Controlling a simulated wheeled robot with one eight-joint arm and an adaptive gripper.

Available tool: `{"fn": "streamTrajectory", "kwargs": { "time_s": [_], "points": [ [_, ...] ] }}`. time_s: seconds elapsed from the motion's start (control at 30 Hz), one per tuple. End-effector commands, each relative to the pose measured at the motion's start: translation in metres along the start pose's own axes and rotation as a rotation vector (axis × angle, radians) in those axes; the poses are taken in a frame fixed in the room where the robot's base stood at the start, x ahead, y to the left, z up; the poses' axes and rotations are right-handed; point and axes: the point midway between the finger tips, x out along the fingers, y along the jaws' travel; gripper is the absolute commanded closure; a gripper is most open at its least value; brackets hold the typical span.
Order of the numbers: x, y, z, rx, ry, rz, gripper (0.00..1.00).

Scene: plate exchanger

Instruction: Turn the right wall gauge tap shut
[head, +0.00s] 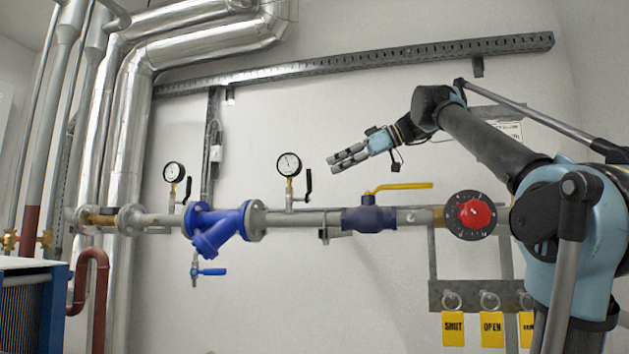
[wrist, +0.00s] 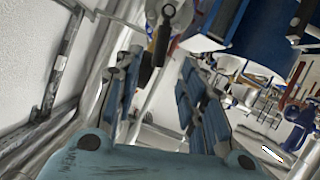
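The right wall gauge (head: 289,165) is a round white dial with a black rim, upright on a short brass stem above the horizontal pipe. Its tap has a black lever (head: 308,181) standing upright just right of the stem. My gripper (head: 335,161) is to the right of the gauge in the head view, pointing left, apart from the lever. In the wrist view my gripper's two fingers (wrist: 165,95) stand apart with nothing held between them. A black handle (wrist: 147,72) shows ahead between the fingers in the wrist view and looks like the tap lever.
The left wall gauge (head: 174,172) has a similar black lever. A blue strainer (head: 222,225) and a yellow-handled ball valve (head: 370,215) sit on the pipe. A red knob (head: 474,214) is at the right end. Yellow tags (head: 492,329) hang below it.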

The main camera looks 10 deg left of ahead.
Motion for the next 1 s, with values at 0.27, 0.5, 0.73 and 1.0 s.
{"fn": "streamTrajectory", "kwargs": {
  "time_s": [0.27,0.5,0.73,1.0],
  "points": [
    [0.03,-0.001,0.0,-0.001,0.001,-0.002,0.62],
    [0.057,0.0,0.0,-0.001,0.001,-0.002,0.62],
    [0.077,0.001,0.001,0.0,0.0,0.0,0.62],
    [0.084,0.001,0.001,0.0,0.0,0.002,0.62]
  ]
}}
